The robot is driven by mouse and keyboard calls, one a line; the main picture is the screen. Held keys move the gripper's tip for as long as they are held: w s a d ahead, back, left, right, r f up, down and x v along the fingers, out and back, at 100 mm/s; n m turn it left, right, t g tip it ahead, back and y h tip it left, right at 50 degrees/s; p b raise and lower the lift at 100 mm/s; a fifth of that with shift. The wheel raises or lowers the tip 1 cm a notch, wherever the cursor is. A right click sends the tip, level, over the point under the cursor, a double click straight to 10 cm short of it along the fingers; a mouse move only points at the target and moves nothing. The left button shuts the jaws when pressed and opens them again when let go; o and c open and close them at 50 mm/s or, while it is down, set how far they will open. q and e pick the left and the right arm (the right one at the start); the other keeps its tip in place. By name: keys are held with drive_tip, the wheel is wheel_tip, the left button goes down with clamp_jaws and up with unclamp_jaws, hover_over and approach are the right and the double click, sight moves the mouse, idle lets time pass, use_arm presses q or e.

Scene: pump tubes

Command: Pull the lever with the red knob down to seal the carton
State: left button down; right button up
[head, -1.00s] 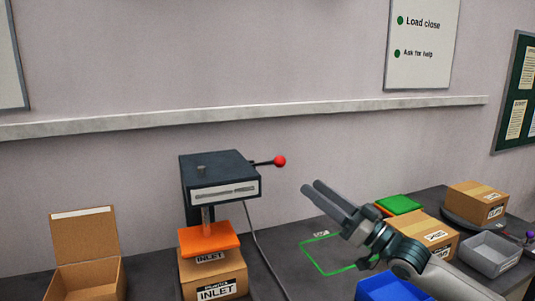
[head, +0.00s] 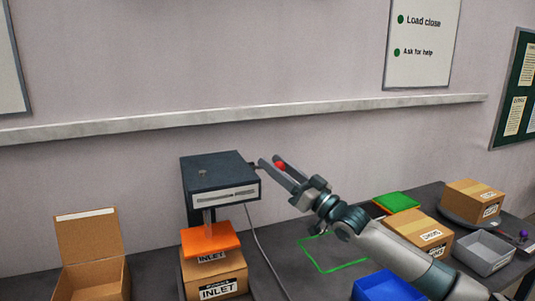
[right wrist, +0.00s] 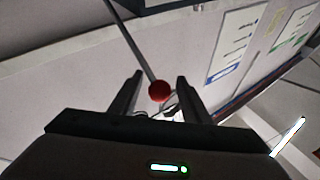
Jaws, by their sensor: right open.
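The sealing press (head: 220,180) is a dark box on a post, with an orange plate (head: 210,241) below its head. A carton labelled INLET (head: 215,280) sits under the plate. The lever's red knob (head: 280,166) is at the press's right side. My right gripper (head: 270,162) is at the knob, its two fingers open on either side of it. In the right wrist view, the red knob (right wrist: 159,91) lies between the open fingertips, with clear gaps to both, and the thin lever rod (right wrist: 132,42) runs up to the press. My left gripper is not in view.
An open carton (head: 88,275) stands left of the press. Right of it are a green outline (head: 335,268), a blue bin (head: 388,287), a closed carton (head: 418,232), another carton (head: 472,200) and a grey tray (head: 483,253). A wall rail (head: 300,111) runs behind.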

drive_tip(key=shift+p+x, duration=0.35)
drive_tip(key=shift+x, duration=1.2)
drive_tip(key=shift+c, duration=0.6)
clamp_jaws()
drive_tip(key=shift+f, duration=0.1)
drive_tip(key=shift+s+f, duration=0.1)
